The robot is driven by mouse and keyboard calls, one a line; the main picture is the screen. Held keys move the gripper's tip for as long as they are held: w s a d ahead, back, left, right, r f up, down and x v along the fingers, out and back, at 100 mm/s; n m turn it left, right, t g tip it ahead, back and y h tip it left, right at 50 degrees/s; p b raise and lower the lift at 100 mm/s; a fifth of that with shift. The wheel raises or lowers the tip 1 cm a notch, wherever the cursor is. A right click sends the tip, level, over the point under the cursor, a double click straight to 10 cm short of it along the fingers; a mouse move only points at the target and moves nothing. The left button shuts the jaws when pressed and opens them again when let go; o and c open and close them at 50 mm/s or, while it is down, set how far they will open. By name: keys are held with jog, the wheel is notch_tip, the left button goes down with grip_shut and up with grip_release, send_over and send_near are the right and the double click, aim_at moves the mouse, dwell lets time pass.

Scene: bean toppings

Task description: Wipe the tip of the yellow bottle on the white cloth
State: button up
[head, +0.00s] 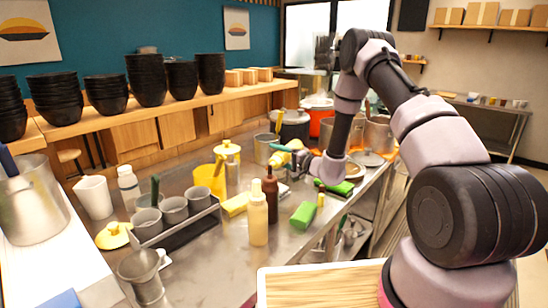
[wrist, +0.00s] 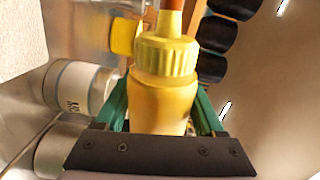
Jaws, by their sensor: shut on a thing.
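My gripper (wrist: 162,102) is shut on the yellow bottle (wrist: 160,105), with a green finger on each side of its body. In the wrist view its ridged yellow cap and orange-red tip point toward the top of the picture. In the head view the held bottle (head: 280,158) is tilted over, above the metal counter, beyond the standing bottles. My gripper (head: 290,158) is small and partly hidden there. I cannot make out a white cloth for certain in either view. A pale textured surface fills the upper left of the wrist view, but I cannot tell what it is.
A pale yellow bottle (head: 258,215) and a brown bottle (head: 271,188) stand on the counter (head: 215,262). Grey cups in a rack (head: 175,235), a yellow container (head: 209,182) and a green-and-yellow sponge (head: 303,215) are nearby. A wooden board (head: 320,290) lies in front.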

jog(key=n, duration=0.4)
jog(key=shift+s+a+r+n, duration=0.3)
jog(key=shift+s+r+n, duration=0.05)
jog(key=shift+r+n, duration=0.05)
jog(key=n, duration=0.4)
jog(key=shift+w+d+f, duration=0.1)
jog(key=shift+d+f, duration=0.15)
jog(key=shift+f, duration=0.15)
jog(key=shift+a+f+n, duration=0.1)
jog(key=shift+f+n, duration=0.4)
jog(key=shift+f, duration=0.1)
jog(key=shift+r+n, duration=0.1)
jog(key=shift+n, duration=0.2)
jog(key=shift+r, duration=0.25)
jog(key=shift+d+f+n, duration=0.25)
jog(key=shift+f+n, duration=0.1)
jog(key=shift+n, duration=0.05)
jog(key=shift+a+r+n, duration=0.25)
jog(key=shift+r+n, duration=0.15)
jog(key=shift+n, duration=0.1)
jog(key=shift+s+a, duration=1.6)
jog(key=shift+s, duration=0.15)
jog(key=shift+f, duration=1)
